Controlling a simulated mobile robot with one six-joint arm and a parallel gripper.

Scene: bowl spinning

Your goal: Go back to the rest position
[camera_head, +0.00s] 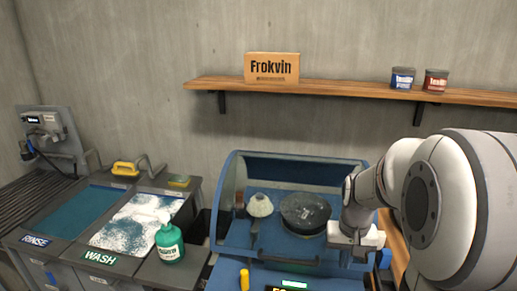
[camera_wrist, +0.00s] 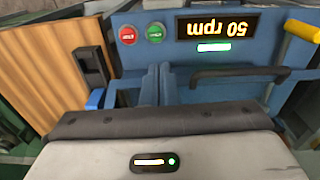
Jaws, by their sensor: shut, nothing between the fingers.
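My gripper (camera_head: 356,246) is in front of the right side of the blue spinning machine (camera_head: 232,225) in the head view. It points down, is shut and holds nothing. A dark round bowl-like piece (camera_head: 305,210) sits inside the machine, left of my gripper. The machine's front panel in the wrist view has a red button (camera_wrist: 128,35), a green button (camera_wrist: 155,33) and an upside-down display (camera_wrist: 217,24) reading 50 rpm.
A pale dome-shaped piece (camera_head: 260,205) stands inside the machine. At left are the rinse basin (camera_head: 75,215), the foamy wash basin (camera_head: 135,222) and a green bottle (camera_head: 169,242). A wooden shelf (camera_head: 350,89) carries a Frokvin box (camera_head: 271,68) and two cans (camera_head: 402,78).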

